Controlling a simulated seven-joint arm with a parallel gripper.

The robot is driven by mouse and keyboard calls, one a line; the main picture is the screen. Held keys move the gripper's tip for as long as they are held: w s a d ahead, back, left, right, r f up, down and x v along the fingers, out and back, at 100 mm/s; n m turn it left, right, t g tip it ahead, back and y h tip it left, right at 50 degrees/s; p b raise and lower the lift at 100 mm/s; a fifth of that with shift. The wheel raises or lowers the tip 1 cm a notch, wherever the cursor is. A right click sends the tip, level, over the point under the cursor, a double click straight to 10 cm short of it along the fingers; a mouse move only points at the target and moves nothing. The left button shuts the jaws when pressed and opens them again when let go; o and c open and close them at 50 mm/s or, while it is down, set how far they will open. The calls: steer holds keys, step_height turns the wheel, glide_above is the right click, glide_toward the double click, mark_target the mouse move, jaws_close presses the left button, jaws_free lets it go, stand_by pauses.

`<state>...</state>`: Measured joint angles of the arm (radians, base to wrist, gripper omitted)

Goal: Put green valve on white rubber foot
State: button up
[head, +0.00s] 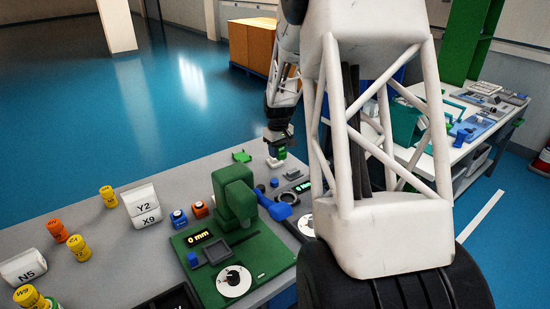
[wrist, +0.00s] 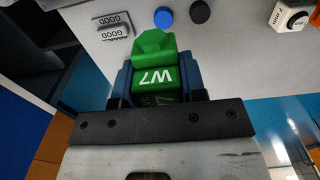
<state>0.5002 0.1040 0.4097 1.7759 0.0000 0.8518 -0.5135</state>
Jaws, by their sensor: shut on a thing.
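My gripper (wrist: 155,82) is shut on the green valve (wrist: 152,75), a green block marked W7 with a faceted end, held between its two blue fingers. In the head view my gripper (head: 278,153) is above the far right part of the grey table, with a little of the green valve (head: 281,151) showing. I cannot clearly make out a white rubber foot in either view. A blue round piece (wrist: 163,17) and a black round piece (wrist: 200,11) lie on the table beyond the valve in the wrist view.
A green test stand (head: 236,200) with a display and dial stands left of my gripper. A flat green piece (head: 242,156) lies near the table's far edge. Yellow and orange cylinders stand at the left.

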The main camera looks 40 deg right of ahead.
steer(key=f, duration=0.5)
steer(key=shift+s+d+f, duration=0.25)
steer(key=shift+d+f, duration=0.05)
steer(key=shift+w, duration=0.1)
steer(key=w+d, duration=0.2)
steer(key=w, duration=0.2)
steer(key=w+d+f, duration=0.1)
steer(key=w+d, duration=0.2)
steer(key=w, duration=0.2)
steer(key=w+d, duration=0.2)
steer(key=w, duration=0.3)
steer(key=shift+d+f, duration=0.25)
steer(key=shift+d, duration=0.05)
steer(key=shift+f, duration=0.15)
steer(key=shift+f, duration=1.6)
steer(key=shift+f, duration=0.15)
